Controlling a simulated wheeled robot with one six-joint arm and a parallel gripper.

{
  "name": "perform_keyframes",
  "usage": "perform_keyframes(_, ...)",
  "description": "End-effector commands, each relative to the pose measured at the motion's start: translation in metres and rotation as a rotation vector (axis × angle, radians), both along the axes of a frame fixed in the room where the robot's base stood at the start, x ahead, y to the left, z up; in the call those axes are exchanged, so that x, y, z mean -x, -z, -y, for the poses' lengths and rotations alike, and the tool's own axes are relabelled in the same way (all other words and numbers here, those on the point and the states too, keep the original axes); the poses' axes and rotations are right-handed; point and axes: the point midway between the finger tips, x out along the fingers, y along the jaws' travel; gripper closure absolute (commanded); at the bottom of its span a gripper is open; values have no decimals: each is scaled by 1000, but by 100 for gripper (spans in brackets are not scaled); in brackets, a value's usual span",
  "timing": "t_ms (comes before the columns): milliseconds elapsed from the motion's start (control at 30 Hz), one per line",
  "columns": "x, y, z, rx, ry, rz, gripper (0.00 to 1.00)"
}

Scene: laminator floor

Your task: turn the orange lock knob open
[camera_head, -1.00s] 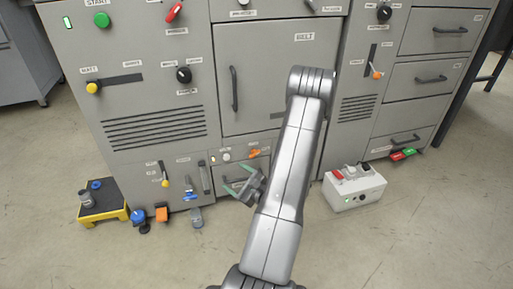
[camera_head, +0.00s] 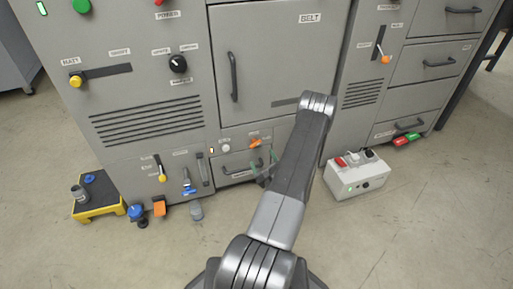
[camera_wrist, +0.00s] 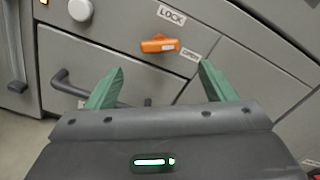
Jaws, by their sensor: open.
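The orange lock knob (camera_wrist: 160,44) is on the grey panel between a "LOCK" label above and an "OPEN" label at its right. Its handle lies roughly level in the wrist view. In the head view the knob (camera_head: 255,142) shows low on the machine, above a small drawer. My gripper (camera_wrist: 160,82) is open, with its two green fingers apart below and either side of the knob, and nothing between them. The fingers do not appear to touch the knob. In the head view my gripper (camera_head: 262,170) is partly hidden behind my arm.
A dark drawer handle (camera_wrist: 75,88) sticks out at the left, close to the left finger. A white round button (camera_wrist: 80,9) is left of the knob. A white switch box (camera_head: 356,175) stands on the floor at right, a yellow step stool (camera_head: 97,208) at left.

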Motion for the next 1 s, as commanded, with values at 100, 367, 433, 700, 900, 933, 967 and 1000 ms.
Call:
perform_keyframes(100,-26,2,-10,2,-4,3,24)
perform_keyframes(367,-69,2,-23,1,-2,2,24)
perform_keyframes(433,-76,1,-25,0,-2,2,24)
perform_keyframes(700,-85,0,-28,0,-1,0,24)
perform_keyframes(900,-85,0,-28,-1,-1,-1,31)
perform_keyframes(933,-85,0,-28,-1,-1,-1,37)
perform_keyframes(967,-85,0,-28,-1,-1,-1,43)
perform_keyframes(1000,-85,0,-28,-1,-1,-1,51)
